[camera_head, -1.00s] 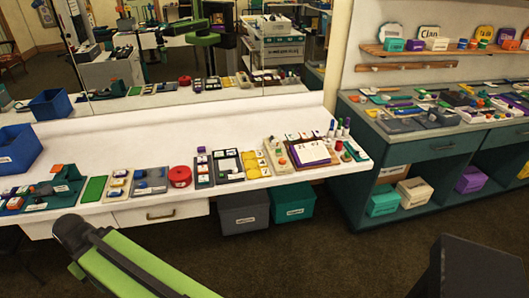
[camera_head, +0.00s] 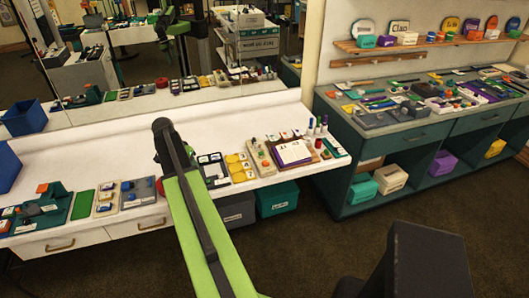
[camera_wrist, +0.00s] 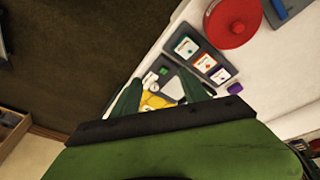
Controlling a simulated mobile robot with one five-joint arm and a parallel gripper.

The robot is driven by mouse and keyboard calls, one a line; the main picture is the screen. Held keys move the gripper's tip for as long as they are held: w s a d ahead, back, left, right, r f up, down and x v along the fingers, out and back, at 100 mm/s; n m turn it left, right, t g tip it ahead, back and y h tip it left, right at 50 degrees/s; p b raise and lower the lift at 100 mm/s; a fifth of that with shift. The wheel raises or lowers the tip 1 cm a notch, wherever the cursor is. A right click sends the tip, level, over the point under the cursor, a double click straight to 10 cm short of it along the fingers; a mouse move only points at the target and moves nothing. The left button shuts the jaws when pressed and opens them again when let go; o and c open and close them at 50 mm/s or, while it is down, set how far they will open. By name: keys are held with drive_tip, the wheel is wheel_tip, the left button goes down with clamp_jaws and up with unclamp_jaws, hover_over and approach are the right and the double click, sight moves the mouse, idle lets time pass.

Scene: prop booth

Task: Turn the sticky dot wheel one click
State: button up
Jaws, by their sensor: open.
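A round red disc with a raised hub, likely the sticky dot wheel (camera_wrist: 232,20), lies on the white counter at the top of the wrist view. In the head view only a sliver of red (camera_head: 160,187) shows beside my arm, which hides the rest. My gripper (camera_wrist: 160,88) is open and empty in the wrist view, its two dark green fingers apart above the counter's edge. The disc is beyond the fingers, up and to the right, and not touched. In the head view my arm reaches over the counter, and I cannot make out the fingers.
A grey tray with three labelled cards (camera_wrist: 203,60) lies beside the disc. A purple block (camera_wrist: 234,88) and a blue item (camera_wrist: 287,8) are nearby. Yellow cards (camera_head: 240,167) and a beige device (camera_head: 259,154) stand along the counter (camera_head: 80,150). A teal cabinet (camera_head: 400,145) is at the right.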

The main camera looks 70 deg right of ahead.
sight(265, 162)
drive_tip(key=s+d+r+m+g+p, duration=0.1)
drive_tip(key=s+d+r+m, duration=0.25)
drive_tip(key=s+d, duration=0.65)
drive_tip(key=s+d+r+m+g+p, duration=0.15)
drive_tip(key=s+d+m, duration=0.35)
drive_tip(key=s+d, duration=0.5)
drive_tip(key=shift+t+h, duration=0.3)
drive_tip(key=shift+t, duration=0.05)
drive_tip(key=b+x, duration=0.5)
drive_tip(key=w+b+x, duration=0.1)
drive_tip(key=b+x, duration=0.4)
drive_tip(key=x, duration=0.1)
drive_tip(key=w+d+b+x, duration=0.1)
drive_tip(key=b+x, duration=0.4)
drive_tip(key=shift+d+f+b, duration=0.2)
drive_tip(key=shift+f+b, duration=0.1)
drive_tip(key=shift+f, duration=0.1)
drive_tip(key=shift+s+d+f+b, duration=0.15)
drive_tip(key=shift+d+f+b, duration=0.05)
drive_tip(key=shift+f+b, duration=0.15)
drive_tip(key=shift+r, duration=0.1)
